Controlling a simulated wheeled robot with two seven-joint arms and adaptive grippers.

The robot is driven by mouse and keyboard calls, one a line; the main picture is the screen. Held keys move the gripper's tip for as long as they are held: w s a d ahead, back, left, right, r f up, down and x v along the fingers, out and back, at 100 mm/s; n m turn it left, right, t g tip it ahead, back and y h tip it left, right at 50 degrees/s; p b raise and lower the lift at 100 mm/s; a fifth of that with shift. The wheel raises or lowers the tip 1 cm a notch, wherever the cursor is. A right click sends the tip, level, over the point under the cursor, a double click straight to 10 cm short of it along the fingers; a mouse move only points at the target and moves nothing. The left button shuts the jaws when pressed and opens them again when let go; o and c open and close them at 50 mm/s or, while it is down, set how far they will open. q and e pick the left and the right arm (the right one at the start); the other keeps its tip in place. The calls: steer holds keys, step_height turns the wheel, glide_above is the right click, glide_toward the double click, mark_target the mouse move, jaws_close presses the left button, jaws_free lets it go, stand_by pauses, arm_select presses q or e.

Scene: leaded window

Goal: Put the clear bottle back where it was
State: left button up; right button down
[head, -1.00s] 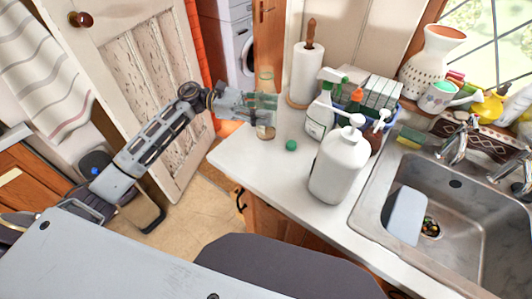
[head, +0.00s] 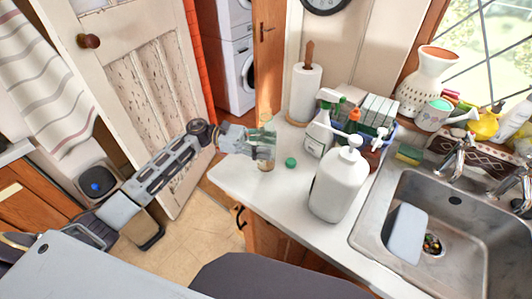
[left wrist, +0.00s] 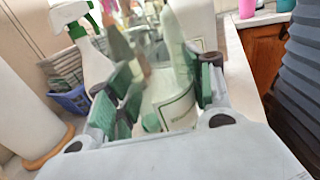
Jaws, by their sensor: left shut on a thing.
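The clear bottle (head: 267,124) stands roughly upright between the fingers of my left gripper (head: 264,147), at the left part of the white counter. My left gripper is shut on its middle, and its fingers hide part of it. The bottle's base is over the counter near the left edge; I cannot tell whether it touches. In the left wrist view, the clear bottle (left wrist: 176,108) with a pale label sits between the green finger pads. My right gripper is not in view.
A green ball (head: 291,162) lies just right of the bottle. A paper towel roll (head: 305,92), a spray bottle (head: 319,130) and a white pump bottle (head: 338,185) stand further right. The counter (head: 262,198) is bare in front. A sink (head: 465,225) is at the right.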

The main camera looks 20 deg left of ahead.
arm_select(q)
steer(key=shift+f+p, duration=0.3)
steer(key=shift+f, duration=1.5)
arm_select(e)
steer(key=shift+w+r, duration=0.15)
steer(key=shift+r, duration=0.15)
arm_select(q)
steer(key=shift+f, duration=0.2)
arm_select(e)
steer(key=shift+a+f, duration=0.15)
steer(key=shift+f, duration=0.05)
arm_select(q)
steer(key=o, duration=1.1)
steer(key=shift+c, duration=0.2)
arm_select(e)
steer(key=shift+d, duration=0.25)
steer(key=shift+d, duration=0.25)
arm_select(q)
steer(key=shift+r, duration=0.2)
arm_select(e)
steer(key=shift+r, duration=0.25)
